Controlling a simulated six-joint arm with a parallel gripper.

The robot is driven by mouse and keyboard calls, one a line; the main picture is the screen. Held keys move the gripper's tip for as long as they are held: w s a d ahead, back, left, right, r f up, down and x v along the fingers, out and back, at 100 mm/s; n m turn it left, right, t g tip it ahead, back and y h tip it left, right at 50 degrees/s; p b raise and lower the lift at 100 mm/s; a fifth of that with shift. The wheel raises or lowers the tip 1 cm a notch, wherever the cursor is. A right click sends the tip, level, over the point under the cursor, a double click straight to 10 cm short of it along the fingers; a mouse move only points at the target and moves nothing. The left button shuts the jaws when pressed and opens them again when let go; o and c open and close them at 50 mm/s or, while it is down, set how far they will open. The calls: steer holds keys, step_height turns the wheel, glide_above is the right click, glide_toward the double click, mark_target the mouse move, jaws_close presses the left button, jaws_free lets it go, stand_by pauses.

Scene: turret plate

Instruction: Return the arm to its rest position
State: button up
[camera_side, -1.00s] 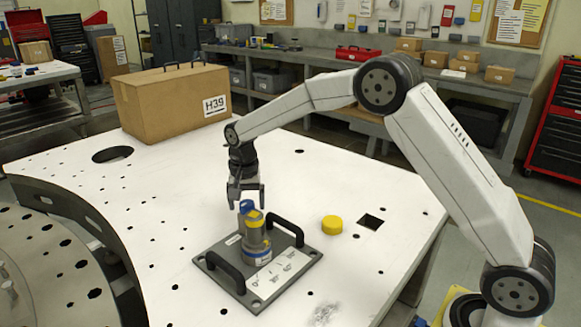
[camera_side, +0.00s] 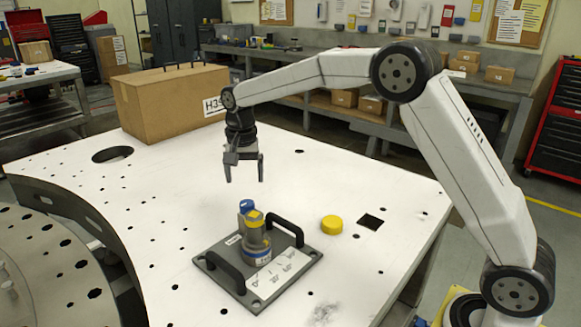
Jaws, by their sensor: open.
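My gripper (camera_side: 244,176) hangs in the air with its two fingers pointing down and apart, open and empty. It is above the turret plate (camera_side: 226,288), a dark grey square plate with two black handles. A clear gap shows between my fingertips and the turret's top. My white arm reaches in from the right.
The plate lies on a white table (camera_side: 180,215) with holes. A cardboard box (camera_side: 165,105) stands at the back left. A workbench (camera_side: 400,85) stands behind.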

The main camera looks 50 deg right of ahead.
steer(key=shift+a+r, duration=0.1)
stand_by(0.3)
steer(key=shift+s+a+n+t, duration=0.45)
steer(key=shift+s+n+t, duration=0.05)
steer(key=shift+s+n, duration=0.3)
steer(key=s+a+n+t, duration=0.1)
steer(key=s+n, duration=0.1)
steer(key=s+a+n+t, duration=0.1)
steer(key=s+n, duration=0.1)
steer(key=s, duration=0.1)
steer(key=s+a+n+t, duration=0.1)
steer(key=s+n, duration=0.1)
steer(key=shift+s+a+f+t, duration=0.1)
steer(key=shift+s+f+t, duration=0.1)
steer(key=shift+s+t, duration=0.15)
steer(key=s+d+f, duration=0.2)
steer(key=s+f, duration=0.1)
steer(key=s, duration=0.2)
steer(key=s+d+f+n+g, duration=0.1)
steer(key=s+d+f, duration=0.1)
steer(key=s, duration=0.4)
steer(key=s+d+f+g, duration=0.1)
steer(key=s+d+f, duration=0.1)
steer(key=s+f, duration=0.2)
steer(key=shift+s+f+n, duration=0.1)
steer(key=shift+s+n, duration=0.2)
steer(key=shift+s, duration=0.45)
